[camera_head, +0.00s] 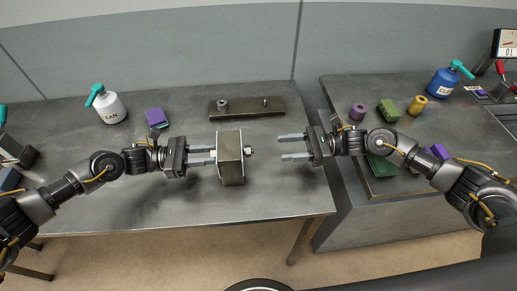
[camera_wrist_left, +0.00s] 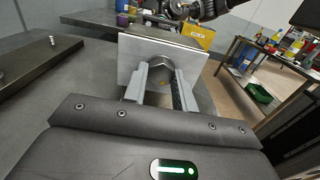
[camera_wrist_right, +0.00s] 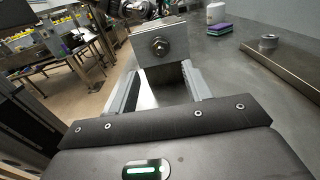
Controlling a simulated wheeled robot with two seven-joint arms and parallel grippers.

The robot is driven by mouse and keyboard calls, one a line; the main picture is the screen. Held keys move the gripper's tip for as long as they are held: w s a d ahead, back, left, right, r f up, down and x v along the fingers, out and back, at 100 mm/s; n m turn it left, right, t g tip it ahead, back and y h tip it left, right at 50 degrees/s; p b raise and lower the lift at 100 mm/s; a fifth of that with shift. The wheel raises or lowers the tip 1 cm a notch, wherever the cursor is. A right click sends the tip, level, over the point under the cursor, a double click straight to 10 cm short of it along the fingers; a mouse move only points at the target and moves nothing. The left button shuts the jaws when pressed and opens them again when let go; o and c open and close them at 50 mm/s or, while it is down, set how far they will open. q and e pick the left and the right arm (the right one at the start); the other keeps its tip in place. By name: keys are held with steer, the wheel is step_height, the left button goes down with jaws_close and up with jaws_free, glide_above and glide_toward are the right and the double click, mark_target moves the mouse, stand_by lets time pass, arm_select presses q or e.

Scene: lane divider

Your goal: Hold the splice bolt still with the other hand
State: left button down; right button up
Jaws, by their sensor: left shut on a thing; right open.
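The splice bolt (camera_head: 249,150) runs through a grey block with pale side plates (camera_head: 231,172), and its right end with a nut sticks out. In the right wrist view the bolt's end (camera_wrist_right: 159,46) shows at the middle of the plate. My left gripper (camera_head: 214,156) is shut on the bolt's other end, a rounded head (camera_wrist_left: 160,66) between its fingers in the left wrist view. My right gripper (camera_head: 281,147) is open and empty. It points at the bolt's end from the right, with a gap between them.
A dark bar with two studs (camera_head: 246,107) lies behind the block. A purple sponge (camera_head: 155,117) and a white bottle (camera_head: 106,104) stand at the back left. A second bench (camera_head: 440,130) to the right holds several small parts and a blue bottle (camera_head: 443,82). The table front is clear.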

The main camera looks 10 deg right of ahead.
mark_target(248, 151)
steer(key=a, duration=0.8)
steer(key=shift+a, duration=0.3)
steer(key=c, duration=1)
steer(key=shift+m, duration=0.4)
